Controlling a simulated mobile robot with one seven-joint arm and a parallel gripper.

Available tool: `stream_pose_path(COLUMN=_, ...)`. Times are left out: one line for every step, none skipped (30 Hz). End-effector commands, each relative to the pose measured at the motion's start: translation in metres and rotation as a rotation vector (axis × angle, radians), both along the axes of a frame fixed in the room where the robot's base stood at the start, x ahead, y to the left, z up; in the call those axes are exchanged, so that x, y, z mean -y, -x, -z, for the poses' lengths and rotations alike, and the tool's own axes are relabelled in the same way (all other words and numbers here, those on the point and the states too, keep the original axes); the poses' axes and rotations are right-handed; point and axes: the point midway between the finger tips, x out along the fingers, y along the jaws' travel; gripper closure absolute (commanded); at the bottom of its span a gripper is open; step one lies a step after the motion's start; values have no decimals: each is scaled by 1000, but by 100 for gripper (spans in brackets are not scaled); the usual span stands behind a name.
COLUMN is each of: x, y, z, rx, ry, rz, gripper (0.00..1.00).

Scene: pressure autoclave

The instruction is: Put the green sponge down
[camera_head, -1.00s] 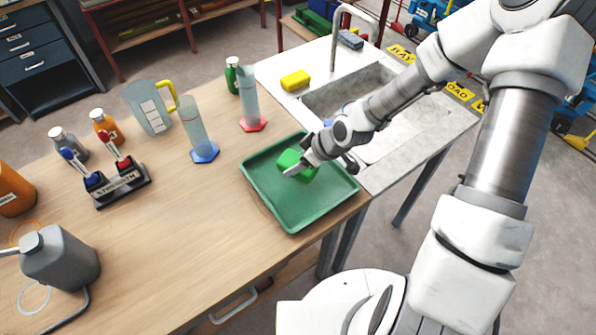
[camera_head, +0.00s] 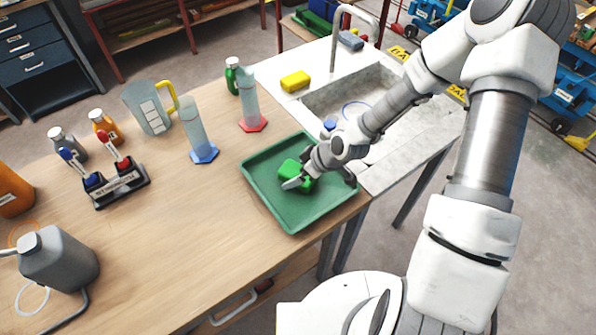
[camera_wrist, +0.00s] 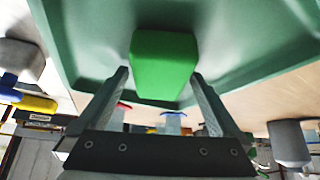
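The green sponge (camera_head: 293,170) is low over or on the green tray (camera_head: 312,213), near its middle. I cannot tell whether its underside touches the tray floor. My gripper (camera_head: 301,180) reaches down from the right with its fingers on either side of the sponge and partly hides it. In the wrist view, the sponge (camera_wrist: 165,62) sits between the fingertips (camera_wrist: 161,76), which appear to be closed on its sides.
Cylinders with blue (camera_head: 204,154) and red (camera_head: 253,124) bases stand left of and behind the tray. A yellow sponge (camera_head: 295,81) lies beside the sink basin (camera_head: 342,92).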

Motion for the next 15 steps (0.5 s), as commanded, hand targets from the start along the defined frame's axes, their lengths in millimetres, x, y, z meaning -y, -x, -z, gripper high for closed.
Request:
stream_pose_path(x=0, y=0, z=0, rx=0, ry=0, rz=0, gripper=0)
stream_pose_path(x=0, y=0, z=0, rx=0, ry=0, rz=0, gripper=0)
stream_pose_path(x=0, y=0, z=-1, rx=0, ry=0, rz=0, gripper=0)
stream_pose_path(x=0, y=0, z=-2, rx=0, ry=0, rz=0, gripper=0)
stream_pose_path(x=0, y=0, z=-3, rx=0, ry=0, rz=0, gripper=0)
stream_pose_path(x=0, y=0, z=-5, rx=0, ry=0, rz=0, gripper=0)
stream_pose_path(x=2, y=1, z=-6, rx=1, ry=-1, rz=1, gripper=0)
stream_pose_path(x=3, y=1, z=-9, rx=1, ry=-1, rz=1, gripper=0)
stream_pose_path(x=6, y=2, z=-13, rx=2, ry=-1, rz=3, gripper=0)
stream_pose_path(x=8, y=3, z=-17, rx=2, ry=-1, rz=3, gripper=0)
stream_pose_path(x=10, y=5, z=-21, rx=2, ry=-1, rz=3, gripper=0)
stream_pose_path(x=13, y=7, z=-26, rx=2, ry=0, rz=3, gripper=0)
stream_pose_path(x=16, y=9, z=-31, rx=2, ry=1, rz=4, gripper=0)
stream_pose_path(x=18, y=10, z=-35, rx=2, ry=0, rz=5, gripper=0)
stream_pose_path(x=21, y=12, z=-41, rx=1, ry=-1, rz=5, gripper=0)
